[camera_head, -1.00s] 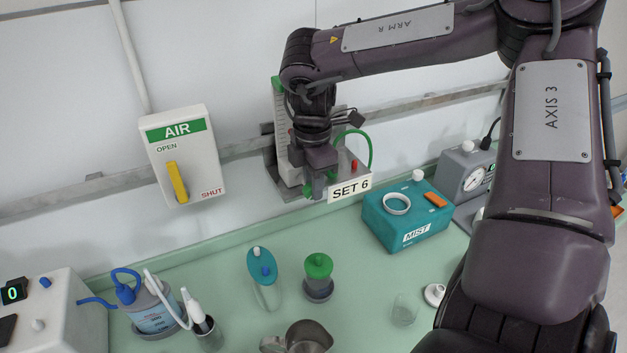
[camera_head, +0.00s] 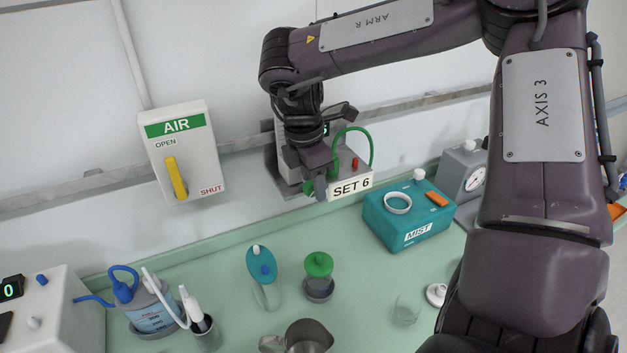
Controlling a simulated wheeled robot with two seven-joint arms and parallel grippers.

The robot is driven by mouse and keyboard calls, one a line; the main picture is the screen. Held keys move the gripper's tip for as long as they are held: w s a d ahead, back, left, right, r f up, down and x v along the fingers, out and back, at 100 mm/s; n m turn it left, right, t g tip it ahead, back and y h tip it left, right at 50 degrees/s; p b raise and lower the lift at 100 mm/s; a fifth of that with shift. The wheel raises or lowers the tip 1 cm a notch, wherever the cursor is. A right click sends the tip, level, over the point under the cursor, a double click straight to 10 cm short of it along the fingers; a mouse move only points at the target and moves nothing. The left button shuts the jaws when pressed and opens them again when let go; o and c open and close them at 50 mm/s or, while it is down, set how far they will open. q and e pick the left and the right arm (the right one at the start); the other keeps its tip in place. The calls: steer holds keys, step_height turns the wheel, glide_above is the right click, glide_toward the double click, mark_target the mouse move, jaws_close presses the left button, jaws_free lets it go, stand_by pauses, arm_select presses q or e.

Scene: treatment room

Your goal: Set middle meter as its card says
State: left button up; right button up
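The meter (camera_head: 283,160) with a card is on the wall rail, mostly hidden behind my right arm and gripper. Its white card (camera_head: 351,187) reads "SET 6". A sliver of a dark display with a green digit (camera_head: 326,129) shows beside my wrist, too covered to read. A green hose (camera_head: 370,143) loops from the meter's right side, near a red button (camera_head: 355,163). My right gripper (camera_head: 318,190) points down at the meter's front, just left of the card. Green shows at its fingertips; I cannot tell whether they grip a knob. My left gripper is out of view.
An air valve box (camera_head: 207,150) with a yellow lever is on the wall at left. On the green counter stand a teal MIST box (camera_head: 380,222), a green-topped jar (camera_head: 319,288), a steel jug (camera_head: 310,335) and a humidifier bottle (camera_head: 150,312).

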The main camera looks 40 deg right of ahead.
mark_target(309, 185)
steer(key=shift+w+r, duration=0.1)
steer(key=shift+r, duration=0.2)
steer(key=r, duration=0.2)
steer(key=r+b, duration=0.1)
steer(key=r, duration=0.1)
steer(key=a+r, duration=0.1)
steer(key=r, duration=0.2)
steer(key=shift+b, duration=0.35)
stand_by(1.1)
